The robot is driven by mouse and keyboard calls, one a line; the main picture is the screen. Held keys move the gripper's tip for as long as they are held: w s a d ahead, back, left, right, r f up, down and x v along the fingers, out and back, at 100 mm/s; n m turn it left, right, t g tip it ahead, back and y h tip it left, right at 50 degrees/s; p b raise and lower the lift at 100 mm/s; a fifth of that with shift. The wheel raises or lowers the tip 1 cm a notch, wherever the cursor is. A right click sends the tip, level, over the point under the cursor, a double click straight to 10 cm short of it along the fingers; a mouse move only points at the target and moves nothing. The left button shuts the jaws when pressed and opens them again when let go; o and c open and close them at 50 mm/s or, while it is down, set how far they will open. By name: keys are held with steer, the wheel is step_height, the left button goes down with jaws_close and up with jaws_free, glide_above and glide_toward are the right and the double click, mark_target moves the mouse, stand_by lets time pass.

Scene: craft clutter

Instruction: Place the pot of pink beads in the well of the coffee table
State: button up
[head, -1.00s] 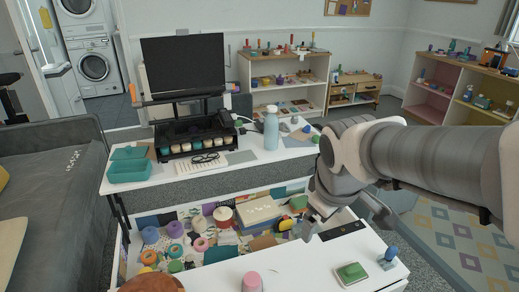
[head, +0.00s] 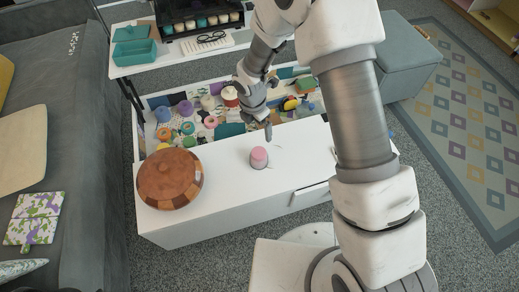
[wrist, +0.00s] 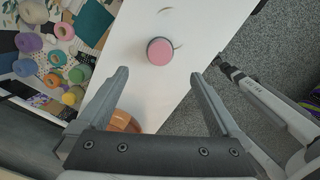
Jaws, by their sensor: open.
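The pot of pink beads (head: 259,158) is a small grey pot with a pink top. It stands upright on the white top of the coffee table (head: 225,172). In the wrist view the pot (wrist: 160,51) lies ahead of my fingertips, centred between them and not touching them. My gripper (head: 262,126) is open and empty, above the table between the pot and the well. In the wrist view my gripper (wrist: 160,76) shows two spread fingers. The well is the open compartment behind the top, its left wall (head: 139,130) showing; it is crowded with craft things, and my arm hides part of it.
A round wooden lidded bowl (head: 170,179) stands left of the pot. Spools, yarn and cloths fill much of the well. A white desk (head: 180,58) with a teal box (head: 137,50) is behind. A sofa (head: 75,150) flanks the left. The tabletop around the pot is clear.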

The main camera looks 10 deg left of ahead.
mark_target(257, 153)
steer(key=shift+n, duration=0.8)
steer(key=f+b, duration=0.1)
steer(key=f, duration=0.3)
steer(key=f+b, duration=0.1)
steer(key=f, duration=0.4)
steer(key=f+b, duration=0.1)
steer(key=f, duration=0.4)
steer(key=shift+w+a+f, duration=0.1)
steer(key=shift+a+f, duration=0.1)
steer(key=shift+a, duration=0.05)
steer(key=shift+w+d+f+b, duration=0.1)
steer(key=shift+f+b, duration=0.3)
steer(key=shift+f, duration=0.55)
steer(key=shift+w+d+f+b, duration=0.15)
steer(key=shift+f+b, duration=0.25)
steer(key=shift+f, duration=0.6)
steer(key=shift+w+d+f+b, duration=0.1)
steer(key=shift+f+b, duration=0.3)
steer(key=shift+f, duration=0.55)
steer(key=shift+c, duration=0.3)
steer(key=shift+r, duration=0.1)
steer(key=c, duration=1.2)
steer(key=shift+r, duration=0.1)
steer(key=shift+c, duration=0.2)
